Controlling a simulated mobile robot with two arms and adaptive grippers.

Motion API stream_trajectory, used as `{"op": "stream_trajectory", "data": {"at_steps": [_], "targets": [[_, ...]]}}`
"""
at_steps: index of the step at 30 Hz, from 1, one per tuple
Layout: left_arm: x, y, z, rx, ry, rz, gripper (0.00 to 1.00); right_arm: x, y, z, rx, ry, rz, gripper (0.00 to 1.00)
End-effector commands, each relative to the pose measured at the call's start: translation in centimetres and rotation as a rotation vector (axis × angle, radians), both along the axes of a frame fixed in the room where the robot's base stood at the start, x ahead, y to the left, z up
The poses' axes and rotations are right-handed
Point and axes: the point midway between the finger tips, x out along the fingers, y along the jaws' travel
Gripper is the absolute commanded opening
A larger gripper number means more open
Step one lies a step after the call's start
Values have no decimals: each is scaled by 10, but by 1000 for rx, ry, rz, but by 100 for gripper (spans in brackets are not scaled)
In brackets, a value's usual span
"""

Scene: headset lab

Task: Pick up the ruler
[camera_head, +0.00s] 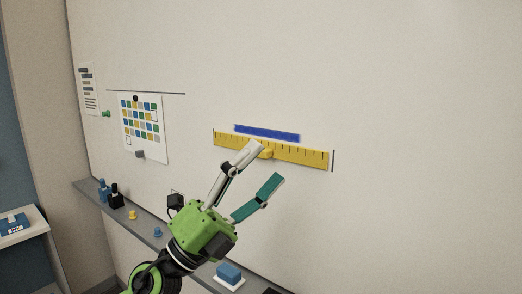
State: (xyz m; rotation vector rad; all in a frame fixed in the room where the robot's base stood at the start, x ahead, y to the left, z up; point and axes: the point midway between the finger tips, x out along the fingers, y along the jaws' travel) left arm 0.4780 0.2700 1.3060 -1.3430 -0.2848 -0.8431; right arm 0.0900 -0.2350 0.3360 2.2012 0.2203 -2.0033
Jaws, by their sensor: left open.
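The yellow ruler (300,155) with dark tick marks lies flat against the upright white board, in the middle of the head view. It tilts slightly down to the right and has a small yellow block-like knob (266,154) near its middle. My left gripper (268,163), green with one light and one teal finger, is open in front of the board. Its light fingertip overlaps the ruler's lower edge beside the knob; I cannot tell whether it touches. The teal finger stands apart, below the ruler. My right gripper is not in view.
A blue strip (267,132) is on the board just above the ruler. A grey ledge (92,194) below holds bottles (115,196), pins and a blue eraser-like block (229,272). A chart (142,130) hangs at left.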

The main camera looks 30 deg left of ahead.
Motion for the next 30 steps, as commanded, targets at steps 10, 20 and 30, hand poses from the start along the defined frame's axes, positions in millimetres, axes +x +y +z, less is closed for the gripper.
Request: {"op": "stream_trajectory", "data": {"at_steps": [10,20,30], "targets": [[0,-18,-7,1017,-14,221,68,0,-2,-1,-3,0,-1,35],[1,103,4,1392,288,623,68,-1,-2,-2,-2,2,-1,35],[27,121,5,1417,350,679,68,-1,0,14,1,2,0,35]]}}
